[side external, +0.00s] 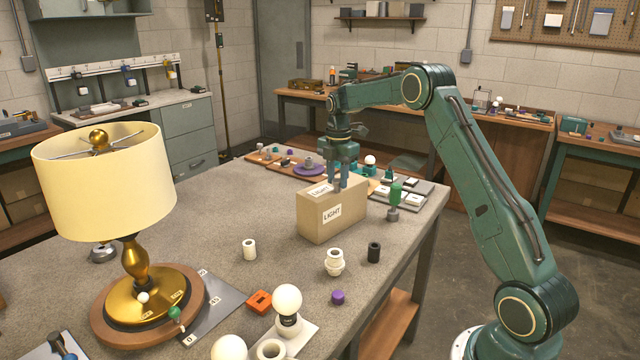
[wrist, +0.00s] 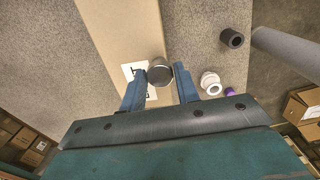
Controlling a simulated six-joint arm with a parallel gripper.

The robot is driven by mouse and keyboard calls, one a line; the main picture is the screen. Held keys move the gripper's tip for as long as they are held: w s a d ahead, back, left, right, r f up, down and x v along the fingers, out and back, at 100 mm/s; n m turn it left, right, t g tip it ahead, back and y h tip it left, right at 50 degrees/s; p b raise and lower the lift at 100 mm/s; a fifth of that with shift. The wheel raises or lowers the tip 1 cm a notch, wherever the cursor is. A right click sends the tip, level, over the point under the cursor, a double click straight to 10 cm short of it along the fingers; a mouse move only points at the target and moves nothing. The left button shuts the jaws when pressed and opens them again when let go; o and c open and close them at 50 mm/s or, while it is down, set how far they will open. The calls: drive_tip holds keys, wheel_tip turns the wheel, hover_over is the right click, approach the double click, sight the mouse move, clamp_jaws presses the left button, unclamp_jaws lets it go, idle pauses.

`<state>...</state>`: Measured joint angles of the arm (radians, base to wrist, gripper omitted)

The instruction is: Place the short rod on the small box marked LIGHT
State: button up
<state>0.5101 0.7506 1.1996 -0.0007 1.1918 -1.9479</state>
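The cardboard box marked LIGHT (side external: 318,220) stands on the grey table. Its tan top (wrist: 115,35) fills the upper middle of the wrist view, with part of a white label showing. My gripper (side external: 338,188) points down at the box top, its fingertips close above or at that surface. In the wrist view, a short round rod (wrist: 160,72) with a dark end sits between the two blue fingers (wrist: 160,80). The fingers are close to its sides; whether both press on it is unclear. Whether the rod touches the box top cannot be told.
A black tube (side external: 374,252), a white socket (side external: 334,262) and a purple cap (side external: 338,297) stand in front of the box. A lamp (side external: 105,185) with a cream shade is at left. A green-topped part (side external: 394,200) stands right of the box.

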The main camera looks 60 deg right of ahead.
sight(337, 180)
drive_tip(key=o, duration=0.3)
wheel_tip(337, 180, up, 12)
drive_tip(key=shift+r, duration=0.15)
idle(0.7)
drive_tip(key=shift+a+r, duration=0.1)
idle(0.5)
